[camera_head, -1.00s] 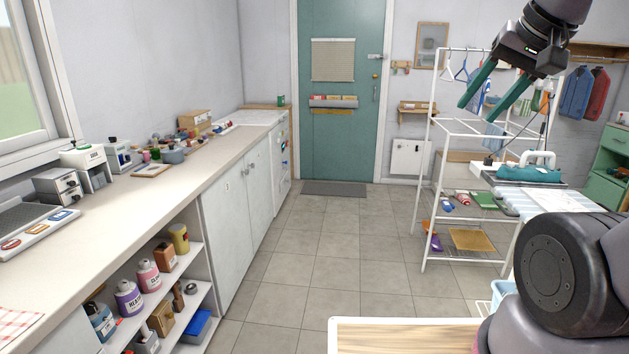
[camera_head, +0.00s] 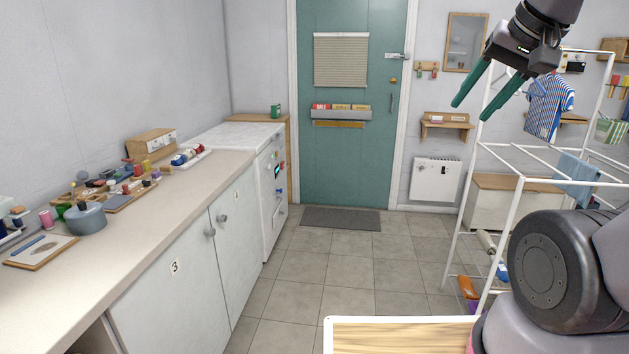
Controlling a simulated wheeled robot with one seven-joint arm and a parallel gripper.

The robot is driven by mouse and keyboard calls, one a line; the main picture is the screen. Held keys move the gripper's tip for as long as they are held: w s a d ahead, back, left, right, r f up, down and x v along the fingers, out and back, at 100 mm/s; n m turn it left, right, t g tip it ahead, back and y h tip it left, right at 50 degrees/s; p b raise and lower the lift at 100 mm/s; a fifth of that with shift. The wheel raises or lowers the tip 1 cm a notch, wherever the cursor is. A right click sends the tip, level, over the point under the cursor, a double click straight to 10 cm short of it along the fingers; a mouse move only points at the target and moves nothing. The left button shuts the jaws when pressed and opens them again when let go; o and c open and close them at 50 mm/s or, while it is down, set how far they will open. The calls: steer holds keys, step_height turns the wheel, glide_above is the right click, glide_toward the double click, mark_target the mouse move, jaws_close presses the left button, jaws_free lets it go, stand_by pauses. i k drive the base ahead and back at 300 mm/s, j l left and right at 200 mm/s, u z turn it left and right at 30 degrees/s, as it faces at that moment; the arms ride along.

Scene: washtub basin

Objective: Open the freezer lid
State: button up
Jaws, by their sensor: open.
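A white appliance (camera_head: 272,185) stands at the far end of the left counter, near the door. Its pale flat top (camera_head: 243,136) is down, and its front carries a small display and coloured controls. A low white chest with a brown top (camera_head: 510,205) stands behind the drying rack at the right. I cannot tell for certain which of these is the freezer. My gripper (camera_head: 480,113) is open and empty, its green fingers pointing down and left in the upper right. It is apart from both.
The counter (camera_head: 180,195) runs along the left with sewing items on it. A white drying rack (camera_head: 510,172) with hanging cloth stands at the right. A wooden-topped surface (camera_head: 400,335) is at the bottom. The tiled floor (camera_head: 330,262) is clear up to the mat and green door (camera_head: 348,170).

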mark_target(246, 136)
steer(key=i, duration=2.15)
steer(key=i+u, duration=0.1)
steer(key=i, duration=0.4)
steer(key=i+l+u, duration=0.15)
steer(key=i, duration=0.35)
steer(key=i+l+u, duration=0.1)
steer(key=i, duration=0.4)
steer(key=i+l+u, duration=0.1)
steer(key=i, duration=0.4)
steer(key=i+l+u, duration=0.6)
steer(key=i, duration=0.15)
